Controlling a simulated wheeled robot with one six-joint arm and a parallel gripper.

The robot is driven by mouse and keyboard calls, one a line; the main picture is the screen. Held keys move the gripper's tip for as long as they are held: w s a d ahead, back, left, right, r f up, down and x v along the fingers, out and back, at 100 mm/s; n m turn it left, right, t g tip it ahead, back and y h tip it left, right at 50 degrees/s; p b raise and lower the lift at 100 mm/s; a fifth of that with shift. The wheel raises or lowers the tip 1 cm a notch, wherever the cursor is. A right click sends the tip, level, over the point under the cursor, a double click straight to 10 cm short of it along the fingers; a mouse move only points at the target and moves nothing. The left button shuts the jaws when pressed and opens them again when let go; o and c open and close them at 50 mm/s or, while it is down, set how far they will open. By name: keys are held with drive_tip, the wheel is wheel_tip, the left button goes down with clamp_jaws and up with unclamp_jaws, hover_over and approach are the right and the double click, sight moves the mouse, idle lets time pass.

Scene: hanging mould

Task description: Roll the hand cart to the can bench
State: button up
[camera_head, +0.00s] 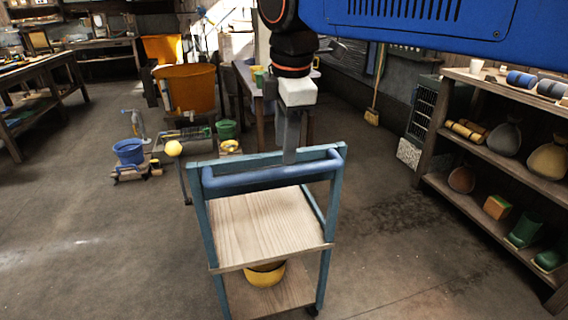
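The hand cart (268,228) stands upright on the floor in front of me, with a blue frame, a bare wooden top shelf and a blue push handle (270,176) on the near side. A yellow bowl (264,275) sits on its lower shelf. My gripper (291,158) points down at the handle's far side, with grey fingers under a white body. Its fingertips are partly hidden at the handle, so I cannot tell whether they close on it. A wooden bench (243,75) with small green and yellow cans (258,76) on it stands behind; it may be the can bench.
An orange tub (188,88), a blue bucket (129,151), a green bucket (226,130) and a yellow ball on a stick (173,148) stand beyond the cart's left. A loaded shelf rack (490,165) lines the right. The floor at left (75,215) is clear.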

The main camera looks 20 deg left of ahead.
sight(283, 168)
drive_tip(key=shift+w+a+f, duration=0.1)
drive_tip(key=shift+w+f, duration=0.05)
drive_tip(key=shift+f, duration=0.85)
drive_tip(key=shift+w+a+f, duration=0.1)
drive_tip(key=shift+w+f, duration=0.1)
drive_tip(key=shift+f, duration=0.8)
drive_tip(key=shift+w+a+f, duration=0.1)
drive_tip(key=shift+w+f, duration=0.05)
drive_tip(key=shift+f, duration=0.85)
clamp_jaws()
